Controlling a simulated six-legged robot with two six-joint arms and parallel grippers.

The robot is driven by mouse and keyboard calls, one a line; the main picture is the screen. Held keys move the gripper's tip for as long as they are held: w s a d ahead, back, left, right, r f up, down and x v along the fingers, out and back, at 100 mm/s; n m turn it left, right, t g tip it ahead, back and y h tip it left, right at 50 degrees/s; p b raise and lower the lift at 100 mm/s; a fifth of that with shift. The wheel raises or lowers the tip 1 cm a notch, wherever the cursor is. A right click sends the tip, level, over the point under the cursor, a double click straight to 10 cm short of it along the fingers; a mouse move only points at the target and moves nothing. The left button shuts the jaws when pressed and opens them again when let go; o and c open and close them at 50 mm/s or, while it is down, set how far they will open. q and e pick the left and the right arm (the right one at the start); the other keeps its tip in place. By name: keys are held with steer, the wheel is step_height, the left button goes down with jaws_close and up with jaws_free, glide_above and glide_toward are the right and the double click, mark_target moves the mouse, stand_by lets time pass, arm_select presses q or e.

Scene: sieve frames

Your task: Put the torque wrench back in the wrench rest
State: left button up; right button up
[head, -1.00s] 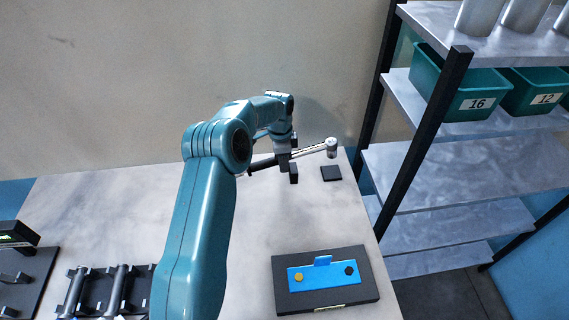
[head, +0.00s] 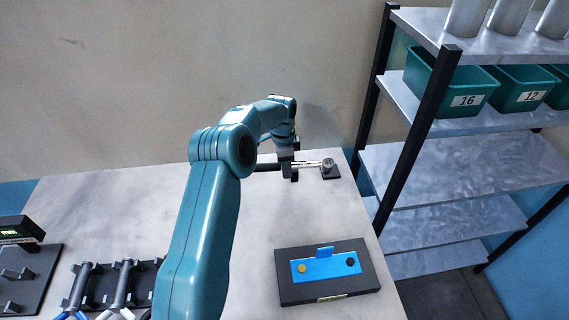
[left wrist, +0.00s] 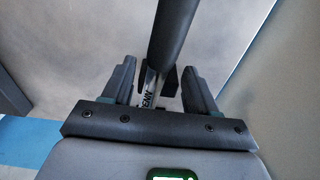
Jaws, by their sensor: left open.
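The torque wrench has a black handle (head: 268,167) and a bright metal shaft ending in a round head (head: 328,164). It lies roughly level at the back right of the table, its head over a small black block (head: 332,174), apparently part of the wrench rest. I cannot tell whether they touch. My left gripper (head: 289,174) is over the shaft. In the left wrist view, the open fingers (left wrist: 160,85) stand either side of the wrench, with gaps; its handle (left wrist: 174,35) runs upward. Dark parts beside the shaft are partly hidden. My right gripper is out of view.
A black plate with a blue fixture (head: 325,265) sits at the front right. A dark rack with grey bars (head: 100,285) and a display unit (head: 20,232) stand at the front left. A shelf with green bins (head: 450,85) is right of the table. The table middle is clear.

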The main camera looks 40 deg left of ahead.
arm_select(q)
steer(key=shift+s+a+r, duration=0.15)
steer(key=shift+s+r, duration=0.05)
steer(key=shift+s, duration=0.05)
steer(key=shift+w, duration=0.25)
steer(key=r+p, duration=0.1)
steer(key=r, duration=0.1)
steer(key=r+p, duration=0.1)
steer(key=r, duration=0.1)
steer(key=r+p, duration=0.2)
steer(key=shift+s+a+r, duration=0.15)
steer(key=shift+s+r, duration=0.15)
steer(key=shift+r, duration=0.1)
step_height(320, 180, up, 6)
steer(key=shift+r, duration=0.2)
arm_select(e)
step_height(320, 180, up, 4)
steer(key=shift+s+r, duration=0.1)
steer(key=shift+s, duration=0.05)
arm_select(q)
steer(key=shift+s+a, duration=0.1)
steer(key=shift+s, duration=0.05)
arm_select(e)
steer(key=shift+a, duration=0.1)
arm_select(q)
steer(key=shift+f, duration=0.1)
